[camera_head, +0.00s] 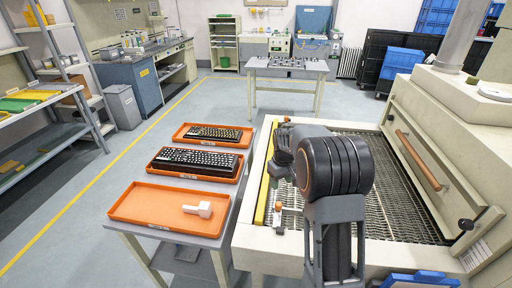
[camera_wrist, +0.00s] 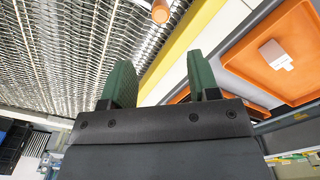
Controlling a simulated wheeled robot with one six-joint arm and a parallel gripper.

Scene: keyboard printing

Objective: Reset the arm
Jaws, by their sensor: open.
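My gripper (camera_wrist: 160,85) shows in the wrist view with its two green fingers apart and nothing between them. In the head view my arm is folded in front of the machine with the mesh bed (camera_head: 400,205), and its dark joint hides part of that bed. The fingers are not clear in the head view. The wrist view looks past the fingers at the mesh (camera_wrist: 70,45), a yellow strip (camera_wrist: 185,45) and an orange tray (camera_wrist: 300,60).
Left of my arm, a table holds three orange trays. Two hold black keyboards (camera_head: 213,133) (camera_head: 195,161); the nearest tray (camera_head: 145,205) holds a small white block (camera_head: 198,209). The machine's raised lid (camera_head: 425,150) stands at the right. Floor at the left is clear.

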